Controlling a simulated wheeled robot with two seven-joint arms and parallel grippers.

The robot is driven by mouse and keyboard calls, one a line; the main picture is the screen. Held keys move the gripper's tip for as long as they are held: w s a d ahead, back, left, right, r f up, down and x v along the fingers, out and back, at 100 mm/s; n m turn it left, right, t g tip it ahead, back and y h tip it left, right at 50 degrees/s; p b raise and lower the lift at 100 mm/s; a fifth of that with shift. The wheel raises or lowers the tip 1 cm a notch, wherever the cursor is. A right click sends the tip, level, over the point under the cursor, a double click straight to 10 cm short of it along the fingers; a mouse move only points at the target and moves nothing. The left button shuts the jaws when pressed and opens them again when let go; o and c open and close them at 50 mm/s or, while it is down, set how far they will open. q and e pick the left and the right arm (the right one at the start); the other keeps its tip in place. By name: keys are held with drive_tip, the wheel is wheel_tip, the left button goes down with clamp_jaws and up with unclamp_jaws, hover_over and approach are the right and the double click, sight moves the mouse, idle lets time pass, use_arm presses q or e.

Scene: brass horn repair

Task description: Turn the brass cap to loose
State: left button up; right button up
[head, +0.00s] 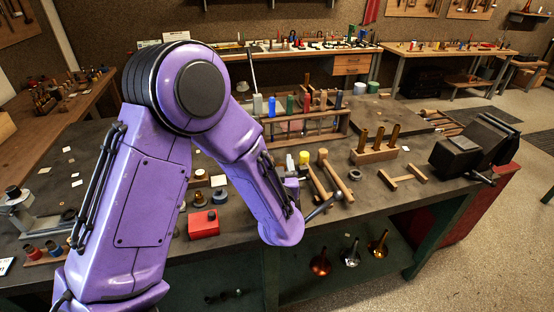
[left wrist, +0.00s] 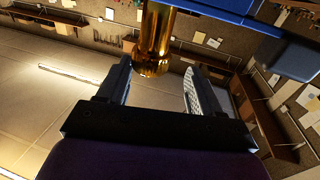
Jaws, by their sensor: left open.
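A shiny brass cylinder, which looks like the brass cap (left wrist: 153,42), shows in the left wrist view. It comes down from the top edge, and its lower rim lies between the fingers of my left gripper (left wrist: 157,72). The gripper is open, with a gap on both sides of the brass; I see no contact. A blue bar (left wrist: 225,16) runs beside the brass at the top right. In the head view my purple left arm reaches over the bench; its wrist largely hides the gripper, and I cannot make out the cap there. My right gripper is not in view.
Brass and silver funnel-like parts (head: 349,253) sit below on a shelf.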

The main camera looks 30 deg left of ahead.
sight(280, 164)
use_arm(q)
drive_tip(key=w+f, duration=0.1)
drive_tip(key=w, duration=0.2)
drive_tip(key=shift+a+f, duration=0.15)
drive_tip(key=shift+f, duration=0.2)
drive_tip(key=shift+w+a+f, duration=0.15)
drive_tip(key=shift+w, duration=0.15)
drive_tip(key=shift+s+a, duration=0.1)
drive_tip(key=shift+s, duration=0.05)
drive_tip(key=c, duration=0.4)
drive_tip(key=shift+s+r, duration=0.25)
drive_tip(key=shift+s, duration=0.05)
drive_tip(key=c, duration=0.6)
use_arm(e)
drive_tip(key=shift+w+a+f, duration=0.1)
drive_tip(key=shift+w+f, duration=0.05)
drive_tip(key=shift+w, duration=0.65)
use_arm(q)
drive_tip(key=o, duration=1)
drive_tip(key=shift+d+r, duration=0.1)
drive_tip(key=shift+d, duration=0.1)
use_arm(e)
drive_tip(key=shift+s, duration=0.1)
use_arm(q)
drive_tip(key=shift+s, duration=0.1)
